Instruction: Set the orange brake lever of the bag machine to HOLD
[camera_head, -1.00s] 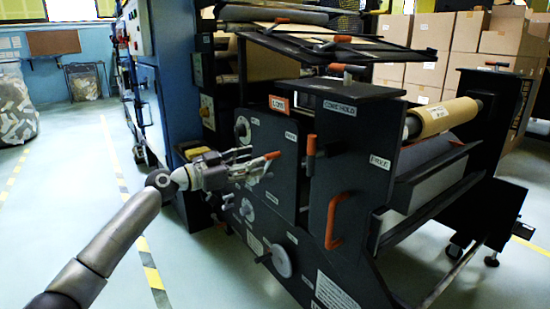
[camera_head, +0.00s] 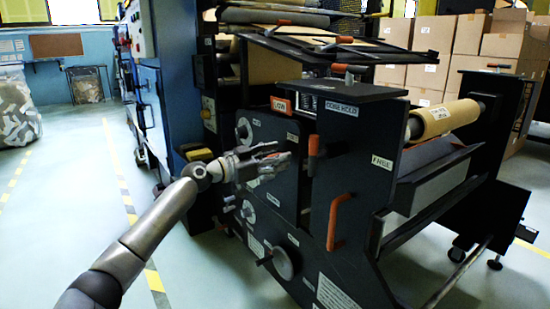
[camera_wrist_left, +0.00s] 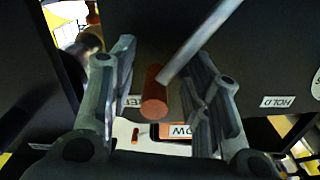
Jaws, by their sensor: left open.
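The brake lever shows in the left wrist view as a grey rod with an orange grip (camera_wrist_left: 154,95). The grip lies between the two open fingers of my left gripper (camera_wrist_left: 160,90), with gaps visible on both sides. An upside-down HOLD label (camera_wrist_left: 277,101) is to the right on the dark panel. My right gripper is not in view.
A separate upright orange handle (camera_head: 313,146) stands just right of my left gripper. An orange curved handle (camera_head: 336,222) is lower, and a grey handwheel (camera_head: 283,263) is below. A kraft roll (camera_head: 442,118) sits at right.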

